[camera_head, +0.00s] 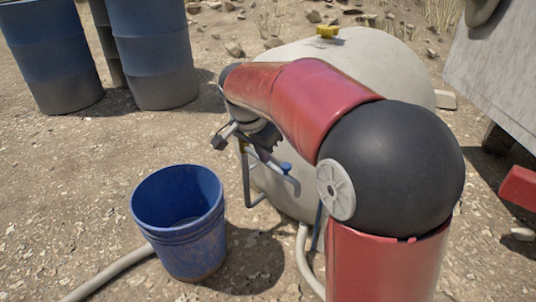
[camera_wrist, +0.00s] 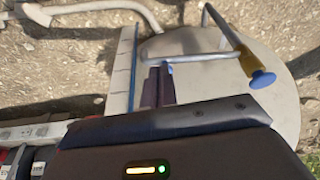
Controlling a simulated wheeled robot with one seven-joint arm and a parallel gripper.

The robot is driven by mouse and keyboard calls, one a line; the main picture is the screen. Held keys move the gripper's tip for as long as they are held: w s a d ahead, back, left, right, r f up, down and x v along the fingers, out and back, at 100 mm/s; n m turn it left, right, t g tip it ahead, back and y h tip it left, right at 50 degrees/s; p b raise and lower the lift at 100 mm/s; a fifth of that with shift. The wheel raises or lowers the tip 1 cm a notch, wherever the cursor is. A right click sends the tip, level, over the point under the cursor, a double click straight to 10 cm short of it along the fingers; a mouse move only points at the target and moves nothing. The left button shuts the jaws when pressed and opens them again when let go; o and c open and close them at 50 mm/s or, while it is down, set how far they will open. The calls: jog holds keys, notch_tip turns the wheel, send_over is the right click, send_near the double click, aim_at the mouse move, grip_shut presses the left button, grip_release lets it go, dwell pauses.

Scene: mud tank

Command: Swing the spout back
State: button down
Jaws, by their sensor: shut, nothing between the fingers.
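The beige tank (camera_head: 385,62) stands behind my red arm in the head view. A grey metal spout pipe with a blue knob (camera_head: 286,167) shows at the tank's near side. In the wrist view the grey pipework (camera_wrist: 205,56) runs across to a brass-coloured fitting (camera_wrist: 247,61) with the blue knob (camera_wrist: 262,79). My gripper (camera_wrist: 158,84) is shut with its dark fingers together and nothing between them. Its tips lie close to the left end of the pipe; I cannot tell whether they touch. In the head view my gripper (camera_head: 262,143) is partly hidden among the pipework.
A blue bucket (camera_head: 180,235) stands on the gravel, left of the pipework. A pale hose (camera_head: 108,272) lies on the ground by it. Blue barrels (camera_head: 155,55) stand at the back left. A yellow cap (camera_head: 327,31) tops the tank. A grey-white panel (camera_head: 500,75) rises at the right.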

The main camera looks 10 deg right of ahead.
aim_at(288, 166)
jog(key=w+d+f+b, duration=0.1)
jog(key=w+d+f, duration=0.3)
jog(key=f, duration=0.4)
jog(key=shift+d, duration=0.5)
jog(key=shift+w+d, duration=0.3)
jog(key=shift+d, duration=0.35)
jog(key=shift+w+d, duration=0.25)
jog(key=shift+d, duration=0.35)
jog(key=shift+r, duration=0.1)
